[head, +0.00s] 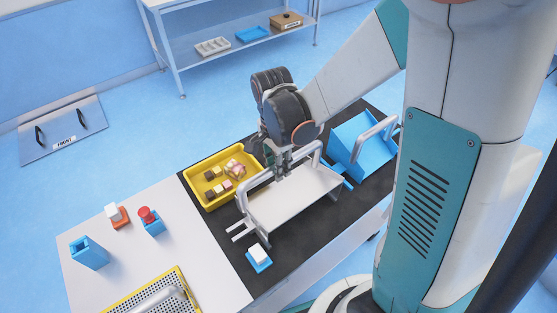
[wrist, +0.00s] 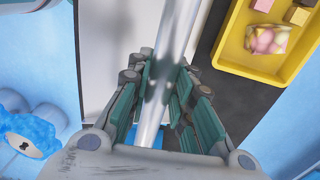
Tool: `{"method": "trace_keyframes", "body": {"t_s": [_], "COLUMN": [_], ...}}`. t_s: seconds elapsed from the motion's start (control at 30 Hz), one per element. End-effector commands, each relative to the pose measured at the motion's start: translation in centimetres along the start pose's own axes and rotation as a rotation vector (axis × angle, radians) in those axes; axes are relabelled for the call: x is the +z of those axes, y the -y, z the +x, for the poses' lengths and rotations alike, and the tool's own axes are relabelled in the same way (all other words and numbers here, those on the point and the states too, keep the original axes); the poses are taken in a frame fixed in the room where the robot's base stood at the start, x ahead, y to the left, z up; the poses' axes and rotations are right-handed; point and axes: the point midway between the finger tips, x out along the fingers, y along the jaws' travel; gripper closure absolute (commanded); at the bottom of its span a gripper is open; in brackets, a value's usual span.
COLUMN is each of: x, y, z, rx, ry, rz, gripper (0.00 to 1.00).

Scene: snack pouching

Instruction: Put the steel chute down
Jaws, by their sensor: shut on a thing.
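The steel chute (head: 297,203) is a pale metal plate with a raised tubular handle along its far long side and prongs at its left end. It is level, over the black mat (head: 283,278); I cannot tell whether it touches the mat. My gripper (head: 283,169) is shut on the chute's handle near its middle. In the wrist view, the handle (wrist: 178,35) runs between the fingers of my gripper (wrist: 158,100), and the chute's white plate (wrist: 105,45) lies to its left.
A yellow tray (head: 208,207) of several snack pieces sits just behind-left of the chute. A blue handled scoop (head: 347,137) stands close at right. A small blue holder (head: 260,265) with a white block is near the front. A red button (head: 147,214) is on the white table at left.

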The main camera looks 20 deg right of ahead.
Motion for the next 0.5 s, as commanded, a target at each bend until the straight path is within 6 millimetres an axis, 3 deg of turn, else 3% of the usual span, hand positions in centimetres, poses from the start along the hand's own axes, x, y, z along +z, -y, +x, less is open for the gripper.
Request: {"method": "trace_keyframes", "body": {"t_s": [0.37, 0.4, 0.47, 0.5], "x": [0.00, 0.00, 0.00, 0.00], "y": [0.02, 0.04, 0.04, 0.04], "z": [0.38, 0.36, 0.32, 0.31], "rx": [0.001, 0.000, 0.000, 0.000], "ry": [0.000, 0.000, 0.000, 0.000], "rz": [0.000, 0.000, 0.000, 0.000], "gripper": [1.00, 0.73, 0.60, 0.59]}}
